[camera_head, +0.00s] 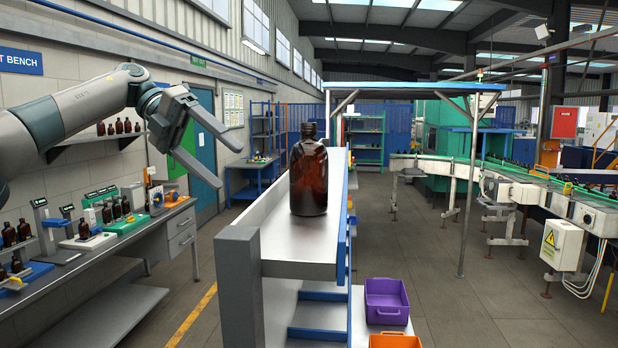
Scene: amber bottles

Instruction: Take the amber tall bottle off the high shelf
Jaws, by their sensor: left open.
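The amber tall bottle (309,178) stands upright on the top board of the high shelf (280,248), near its front end and toward its right edge. It is dark brown with a short neck and a dark top. My left gripper (229,158) comes in from the left, with its two grey fingers spread apart and nothing between them. In the picture it is to the left of the bottle, with a clear gap between the fingertips and the bottle. My right gripper is not in view.
A grey post (240,290) stands at the shelf's front left corner. A purple bin (387,301) and an orange bin (394,341) sit low at the right. A workbench (160,232) with small bottles runs along the left wall. Open floor lies right of the shelf.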

